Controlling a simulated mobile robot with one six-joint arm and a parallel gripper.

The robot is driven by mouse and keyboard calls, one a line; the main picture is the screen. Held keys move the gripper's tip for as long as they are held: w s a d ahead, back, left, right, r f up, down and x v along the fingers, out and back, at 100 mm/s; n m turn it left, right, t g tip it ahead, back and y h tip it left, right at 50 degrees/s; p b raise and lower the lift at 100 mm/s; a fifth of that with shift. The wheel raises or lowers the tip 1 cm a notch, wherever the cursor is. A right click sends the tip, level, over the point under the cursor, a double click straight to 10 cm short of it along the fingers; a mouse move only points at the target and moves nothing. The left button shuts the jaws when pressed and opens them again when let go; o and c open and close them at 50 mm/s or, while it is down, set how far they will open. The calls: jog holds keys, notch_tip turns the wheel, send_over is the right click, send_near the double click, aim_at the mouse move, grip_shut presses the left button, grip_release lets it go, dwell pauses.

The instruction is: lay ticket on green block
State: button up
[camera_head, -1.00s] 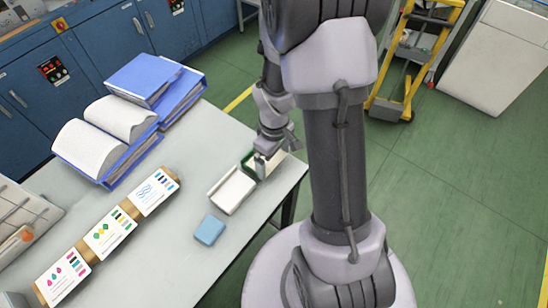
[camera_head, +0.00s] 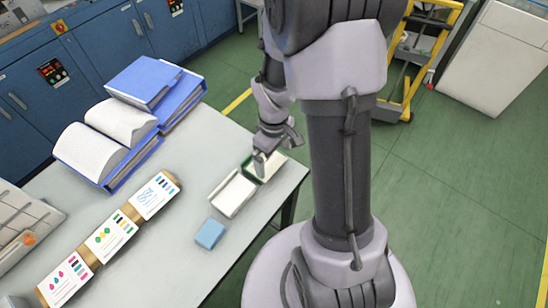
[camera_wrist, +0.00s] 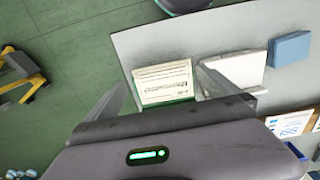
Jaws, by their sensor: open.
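The ticket (camera_wrist: 163,80) is a pale printed rectangle in the wrist view. It lies over a green block (camera_wrist: 167,103), whose green edge shows at the near side. In the head view the green block (camera_head: 249,168) is at the table's right edge, partly behind my gripper (camera_head: 261,160). My gripper (camera_wrist: 161,78) is open in the wrist view, one finger on each side of the ticket. The ticket appears to rest flat on the block; I cannot tell whether the fingers touch it.
A white tray-like piece (camera_head: 232,194) stands beside the green block, and a blue block (camera_head: 209,233) stands nearer. Printed cards (camera_head: 112,235) and blue binders (camera_head: 160,85) lie to the left. The grey table (camera_head: 180,240) has bare room around the blue block.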

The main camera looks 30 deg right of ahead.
notch_tip(320, 180, up, 10)
jog(key=p, duration=0.3)
notch_tip(320, 180, up, 9)
jog(key=m+t, duration=0.2)
jog(key=m, duration=0.1)
send_over(273, 168)
jog(key=s+a, duration=0.2)
jog(key=a, duration=0.3)
jog(key=s+a+r+m+t+y, duration=0.2)
jog(key=s+a+r+m+t, duration=0.2)
jog(key=s+a+r, duration=0.5)
jog(key=shift+a+m, duration=0.15)
jog(key=shift+m, duration=0.55)
notch_tip(273, 168, down, 8)
jog(key=b, duration=0.9)
jog(key=shift+s+f, duration=0.15)
jog(key=shift+f, duration=0.05)
